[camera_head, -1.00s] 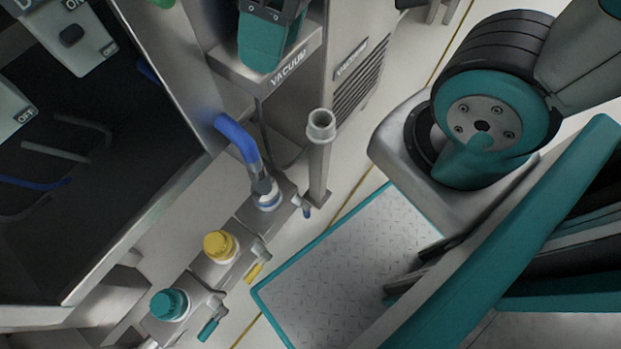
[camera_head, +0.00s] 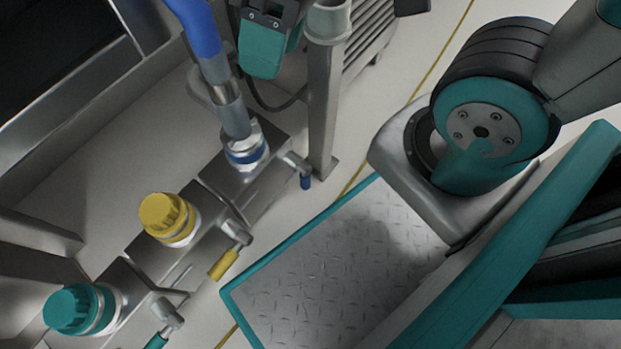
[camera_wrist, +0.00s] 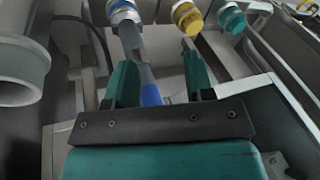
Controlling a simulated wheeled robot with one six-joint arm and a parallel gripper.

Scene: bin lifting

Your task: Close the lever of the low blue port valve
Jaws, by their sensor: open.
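The low blue port (camera_head: 245,150) has a white and blue collar, with a blue hose (camera_head: 198,30) plugged into it. Its small blue-tipped lever (camera_head: 305,181) sticks out at the lower right of the port, tip down in the head view. In the wrist view, my gripper (camera_wrist: 160,62) is open and empty, with teal fingers apart. The hose (camera_wrist: 150,93) shows between the fingers, running up to the blue port collar (camera_wrist: 122,10). I cannot tell the depth between fingers and hose. The blue lever is not clearly visible in the wrist view.
Yellow (camera_head: 165,215) and teal (camera_head: 73,310) capped ports stand in the same row, each with a lever. A grey post (camera_head: 322,110) with a funnel-like top (camera_wrist: 20,70) stands close beside the blue port.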

